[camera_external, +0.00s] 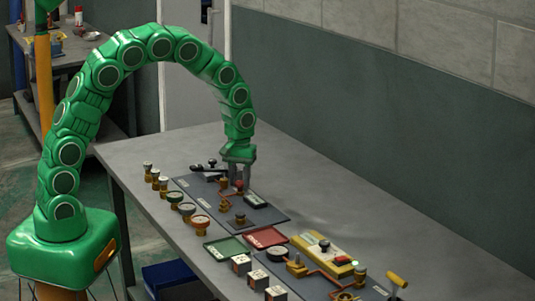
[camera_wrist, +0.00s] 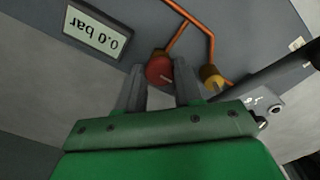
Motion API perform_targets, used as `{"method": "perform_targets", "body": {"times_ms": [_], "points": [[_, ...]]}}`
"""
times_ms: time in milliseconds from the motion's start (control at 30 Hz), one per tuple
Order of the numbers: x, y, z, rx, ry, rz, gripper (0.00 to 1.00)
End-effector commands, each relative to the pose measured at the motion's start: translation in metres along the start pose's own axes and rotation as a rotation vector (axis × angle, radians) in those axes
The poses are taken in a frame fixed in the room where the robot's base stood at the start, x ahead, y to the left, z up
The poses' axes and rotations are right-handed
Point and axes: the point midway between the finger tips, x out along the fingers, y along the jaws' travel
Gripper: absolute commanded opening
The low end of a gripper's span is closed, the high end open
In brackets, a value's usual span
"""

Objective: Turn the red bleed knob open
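The red bleed knob (camera_wrist: 160,69) is small and round, with a pale line on its face. It sits by the copper pipes on the dark panel. In the external view the knob (camera_external: 239,185) shows under my fingers. My gripper (camera_wrist: 158,68) points down at the panel. Its two grey fingers are apart, one on each side of the knob. I cannot tell whether they touch it. In the external view my gripper (camera_external: 239,186) is low over the panel.
A display reading 0.0 bar (camera_wrist: 94,30) lies beside the knob. A brass fitting (camera_wrist: 212,77) and copper pipe (camera_wrist: 185,18) are close on the other side. Several gauges and valves line the bench's front edge. A red tray (camera_external: 265,237) and green tray (camera_external: 227,248) lie nearer the camera.

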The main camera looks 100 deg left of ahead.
Motion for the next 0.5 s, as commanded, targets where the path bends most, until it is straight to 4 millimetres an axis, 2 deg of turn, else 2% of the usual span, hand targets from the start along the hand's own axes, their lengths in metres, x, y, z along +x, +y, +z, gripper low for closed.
{"method": "perform_targets", "body": {"times_ms": [33,167,500], "points": [[-0.0011,-0.0001,-0.0019,0.0,0.004,0.002,0.42],[-0.0007,-0.0001,-0.0013,0.0,0.003,0.001,0.61],[-0.0017,0.0,-0.0005,0.001,0.001,0.001,0.61]]}}
